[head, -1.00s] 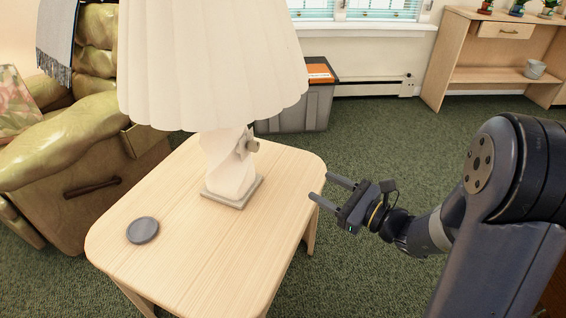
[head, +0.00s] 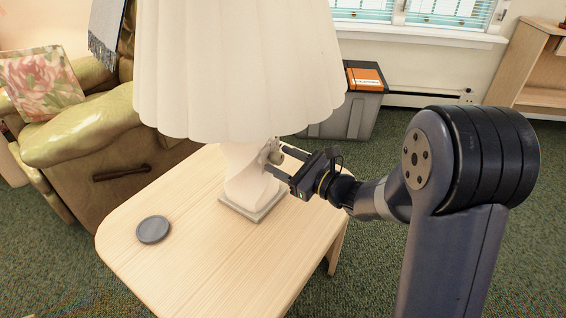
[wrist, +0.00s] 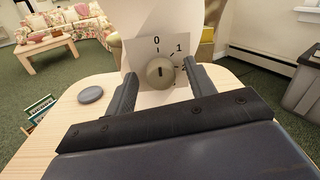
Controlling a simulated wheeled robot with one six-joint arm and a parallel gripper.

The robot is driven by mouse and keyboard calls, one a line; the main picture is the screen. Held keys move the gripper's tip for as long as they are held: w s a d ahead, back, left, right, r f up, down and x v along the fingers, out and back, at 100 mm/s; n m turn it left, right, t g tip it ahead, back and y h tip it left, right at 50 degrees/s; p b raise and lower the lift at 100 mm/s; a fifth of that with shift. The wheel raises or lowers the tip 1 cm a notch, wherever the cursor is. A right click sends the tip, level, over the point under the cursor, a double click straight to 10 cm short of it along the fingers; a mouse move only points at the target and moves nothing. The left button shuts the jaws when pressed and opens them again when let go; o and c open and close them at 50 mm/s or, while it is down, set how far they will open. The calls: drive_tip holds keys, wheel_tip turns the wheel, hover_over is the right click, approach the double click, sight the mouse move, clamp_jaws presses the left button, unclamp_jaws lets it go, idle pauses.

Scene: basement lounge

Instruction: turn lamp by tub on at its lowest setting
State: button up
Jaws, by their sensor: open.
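The lamp (head: 245,178) has a white pleated shade (head: 240,70) and a pale twisted base on a square foot, standing on a light wood table. In the wrist view its round beige knob (wrist: 160,72) sits before a plate (wrist: 143,52) marked 0, 1 and 2. A short dark mark on the knob looks about upright, towards 0. My gripper (head: 273,160) is open at the lamp's right side, with one finger on each side of the knob in the wrist view (wrist: 160,76). Contact cannot be told. The tub (head: 350,112) is grey with an orange patch, behind the table.
A dark round coaster (head: 153,229) lies on the table (head: 190,270), left of the lamp. A green armchair (head: 90,140) stands at the left. The shade hangs close above my gripper. Open carpet lies right of the table.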

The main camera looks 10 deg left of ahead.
drive_tip(key=shift+w+a, duration=0.1)
drive_tip(key=shift+c, duration=0.2)
drive_tip(key=c, duration=0.9)
drive_tip(key=shift+c, duration=0.2)
drive_tip(key=shift+m+p, duration=0.3)
drive_tip(key=shift+r+m+p, duration=0.15)
drive_tip(key=shift+m+p, duration=0.35)
drive_tip(key=shift+p, duration=0.05)
drive_tip(key=m+p, duration=0.4)
drive_tip(key=shift+r, duration=0.1)
drive_tip(key=shift+f+m+g+p, duration=0.2)
drive_tip(key=shift+m+g+p, duration=0.1)
drive_tip(key=shift+m+p, duration=1.55)
drive_tip(key=shift+m, duration=0.25)
